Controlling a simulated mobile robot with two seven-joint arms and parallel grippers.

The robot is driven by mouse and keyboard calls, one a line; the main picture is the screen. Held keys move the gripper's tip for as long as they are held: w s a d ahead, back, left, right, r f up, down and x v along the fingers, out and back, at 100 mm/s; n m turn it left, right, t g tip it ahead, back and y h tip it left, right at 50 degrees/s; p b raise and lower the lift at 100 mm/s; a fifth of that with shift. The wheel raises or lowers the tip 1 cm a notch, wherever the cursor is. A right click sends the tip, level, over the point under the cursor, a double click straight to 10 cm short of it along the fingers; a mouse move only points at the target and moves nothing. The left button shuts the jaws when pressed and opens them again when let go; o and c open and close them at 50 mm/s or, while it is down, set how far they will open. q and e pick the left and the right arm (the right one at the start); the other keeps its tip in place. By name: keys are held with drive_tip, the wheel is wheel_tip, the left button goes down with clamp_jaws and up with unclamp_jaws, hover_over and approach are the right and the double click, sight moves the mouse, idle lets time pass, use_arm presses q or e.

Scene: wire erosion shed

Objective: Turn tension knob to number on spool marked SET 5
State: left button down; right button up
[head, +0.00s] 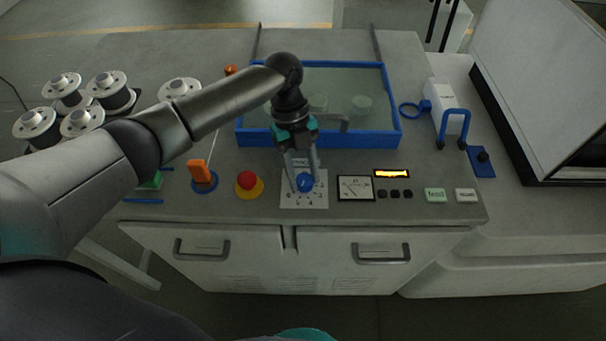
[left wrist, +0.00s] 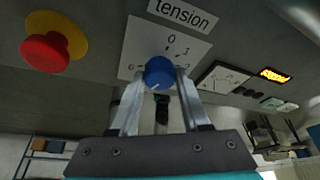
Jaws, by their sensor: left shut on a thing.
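The blue tension knob (head: 304,182) sits on a white dial plate (head: 318,199) on the console. In the left wrist view the knob (left wrist: 160,73) is under a "tension" label (left wrist: 182,13), with 0, 1 and 2 legible on the plate. A small pale mark shows on the knob's lower left there; which number it indicates I cannot tell. My left gripper (head: 304,178) points down with its fingers shut on the knob's sides. White spools (head: 107,80) stand at the left; no SET 5 marking is legible. My right gripper is not in view.
A red stop button (head: 247,180) and an orange switch (head: 202,172) are left of the dial. A meter (head: 355,188), lit display (head: 391,173) and feed button (head: 435,195) are to its right. A blue-framed tank (head: 390,100) lies behind.

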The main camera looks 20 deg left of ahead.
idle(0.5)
use_arm(q)
drive_tip(key=shift+c, duration=1.8)
unclamp_jaws()
drive_tip(key=shift+r, duration=0.1)
drive_tip(key=v, duration=1.5)
